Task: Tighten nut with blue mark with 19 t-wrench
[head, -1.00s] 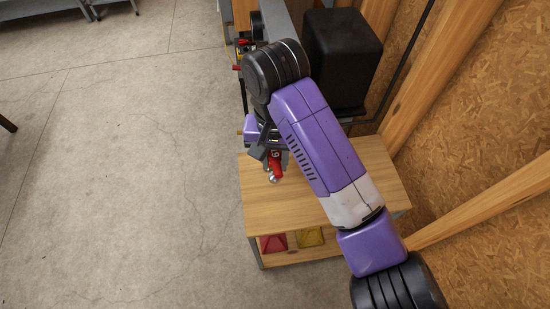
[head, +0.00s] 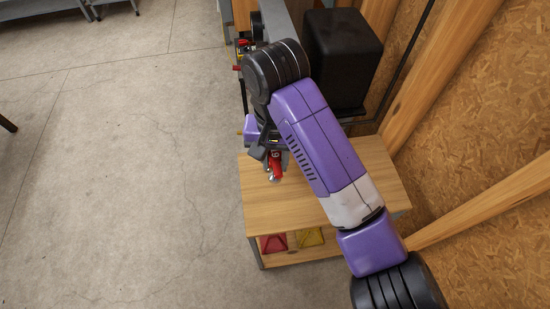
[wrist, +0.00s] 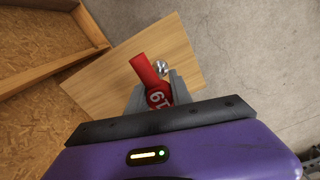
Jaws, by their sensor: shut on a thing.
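My gripper (wrist: 158,95) is shut on the red 19 t-wrench (wrist: 146,71). The white number 19 on its handle faces the wrist camera. A shiny metal end (wrist: 161,67) shows beside the red handle. In the head view the red wrench (head: 275,163) hangs from my gripper (head: 266,152) over the left part of the wooden bench top (head: 330,207). Whether the metal end touches the bench I cannot tell. No nut with a blue mark can be made out in either view.
On the bench's lower shelf sit a red item (head: 274,242) and a yellow item (head: 310,237). A black box (head: 343,58) stands behind the bench. Wooden studs and a board wall (head: 500,110) close off the right. The concrete floor (head: 120,170) at left is clear.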

